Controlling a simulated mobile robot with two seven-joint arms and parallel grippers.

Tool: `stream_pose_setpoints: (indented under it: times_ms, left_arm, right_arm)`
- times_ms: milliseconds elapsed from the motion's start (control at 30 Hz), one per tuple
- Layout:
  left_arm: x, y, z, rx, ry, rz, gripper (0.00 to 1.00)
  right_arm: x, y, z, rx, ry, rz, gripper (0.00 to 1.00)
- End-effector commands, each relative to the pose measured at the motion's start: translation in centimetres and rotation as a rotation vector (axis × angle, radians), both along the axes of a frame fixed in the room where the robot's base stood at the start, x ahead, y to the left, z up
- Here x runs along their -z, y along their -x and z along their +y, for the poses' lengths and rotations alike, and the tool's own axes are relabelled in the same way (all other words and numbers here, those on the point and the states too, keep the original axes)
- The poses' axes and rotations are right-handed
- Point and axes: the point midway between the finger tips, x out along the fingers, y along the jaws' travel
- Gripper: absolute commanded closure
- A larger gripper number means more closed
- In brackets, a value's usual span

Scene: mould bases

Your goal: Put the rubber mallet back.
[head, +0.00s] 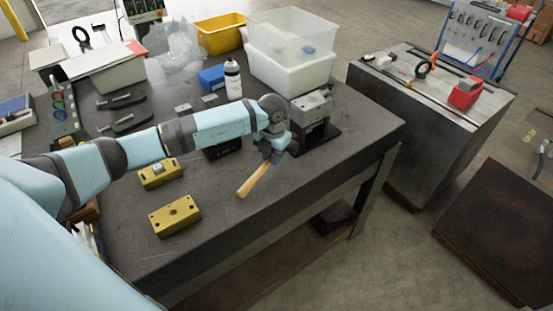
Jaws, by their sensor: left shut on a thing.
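My left gripper (274,155) is over the right part of the grey workbench (228,218), in front of a grey vise-like block. It is shut on the rubber mallet, whose pale wooden handle (254,180) sticks out toward the front left. The mallet's head is hidden or cannot be told apart from the gripper. I cannot tell whether the handle's end touches the bench top. My right gripper is not in view.
Two yellow mould blocks (175,216) lie at the bench's front left. The vise-like block (311,108) stands close behind the gripper. White bins (290,73), a bottle (232,80) and a yellow bin (220,36) stand further back. The bench's front right is clear.

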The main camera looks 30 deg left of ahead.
Motion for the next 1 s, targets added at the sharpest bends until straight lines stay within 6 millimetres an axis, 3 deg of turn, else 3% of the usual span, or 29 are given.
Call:
stream_pose_setpoints:
  times_ms: [1000]
  left_arm:
    - [7.6,0.0,-0.1,0.001,0.002,-0.001,1.0]
  right_arm:
    - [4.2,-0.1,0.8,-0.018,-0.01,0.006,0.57]
